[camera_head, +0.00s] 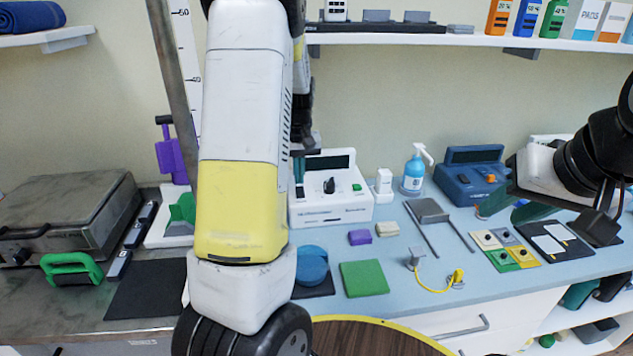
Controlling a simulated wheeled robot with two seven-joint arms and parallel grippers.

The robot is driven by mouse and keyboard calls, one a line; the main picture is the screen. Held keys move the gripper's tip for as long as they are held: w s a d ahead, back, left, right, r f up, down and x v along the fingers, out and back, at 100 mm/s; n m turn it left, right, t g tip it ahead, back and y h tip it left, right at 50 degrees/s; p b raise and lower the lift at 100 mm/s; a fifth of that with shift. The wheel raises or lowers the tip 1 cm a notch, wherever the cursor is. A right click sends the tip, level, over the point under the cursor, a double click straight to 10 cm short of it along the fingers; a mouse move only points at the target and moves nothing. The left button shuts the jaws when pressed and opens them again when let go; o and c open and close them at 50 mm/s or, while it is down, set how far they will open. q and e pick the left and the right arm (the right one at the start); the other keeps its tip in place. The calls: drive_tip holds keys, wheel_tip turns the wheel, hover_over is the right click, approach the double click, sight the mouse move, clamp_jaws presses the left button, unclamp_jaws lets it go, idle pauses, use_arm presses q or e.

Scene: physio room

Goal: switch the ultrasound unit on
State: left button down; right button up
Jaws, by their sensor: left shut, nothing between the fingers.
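A white unit (343,211) with a dark screen, a black knob (329,186) and a green switch (357,187) stands on the blue-grey counter. It looks like the ultrasound unit, though its front lettering is too small to read. My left arm covers its left side. My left gripper (299,170) points down at the unit's left part, left of the knob. Its teal fingers are shut and empty, and partly hidden by my arm; I cannot tell whether they touch the unit. My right gripper (514,207) is open and empty over the counter, in front of the blue unit.
A metal stand (428,211), coloured pads and a yellow cable (435,289) lie in front. A grey case (68,213) is at left. A shelf (450,40) runs above.

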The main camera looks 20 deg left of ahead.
sight(300, 190)
use_arm(q)
drive_tip(key=shift+f, duration=0.9)
idle(0.7)
drive_tip(key=shift+r, duration=3.55)
drive_tip(key=s+d+r+m+t+h, duration=0.1)
drive_tip(key=s+d+r, duration=0.3)
drive_tip(key=s+r, duration=0.15)
drive_tip(key=s+d+r+m+t+h, duration=0.1)
drive_tip(key=s+d+r+m, duration=0.1)
drive_tip(key=s+d+r, duration=0.4)
drive_tip(key=s+d+m+t+h, duration=0.1)
drive_tip(key=s+d, duration=0.3)
drive_tip(key=s, duration=1)
drive_tip(key=shift+m+t, duration=0.8)
drive_tip(key=shift+m, duration=0.1)
